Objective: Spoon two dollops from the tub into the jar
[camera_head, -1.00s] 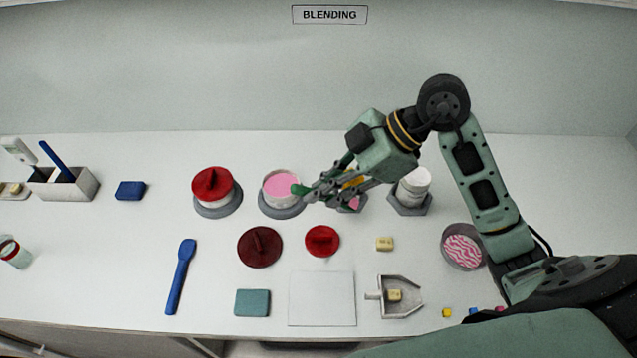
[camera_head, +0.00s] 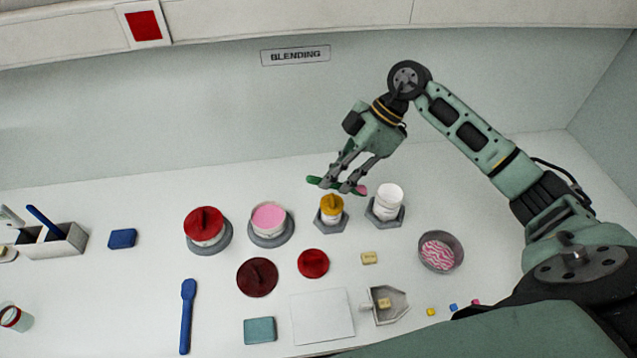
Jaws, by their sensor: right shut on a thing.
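My right gripper (camera_head: 343,179) is shut on a green spoon (camera_head: 322,183), held level above the bench. A pink dollop (camera_head: 360,189) sits on the spoon's right end. A white tub (camera_head: 269,217) with pink cream stands open on a grey round base, below and left of the gripper. A small jar with a yellow knobbed top (camera_head: 331,205) stands on a grey hexagonal base, below the spoon. A white jar (camera_head: 388,198) stands on another hexagonal base to the right; its inside cannot be made out. My left gripper is not in view.
A red-lidded tub (camera_head: 205,226) stands at left. A dark red lid (camera_head: 257,277) and a red lid (camera_head: 313,263) lie in front. A blue spatula (camera_head: 187,315), a teal block (camera_head: 260,331), a scoop (camera_head: 388,306) and a grey bowl (camera_head: 440,251) are around them.

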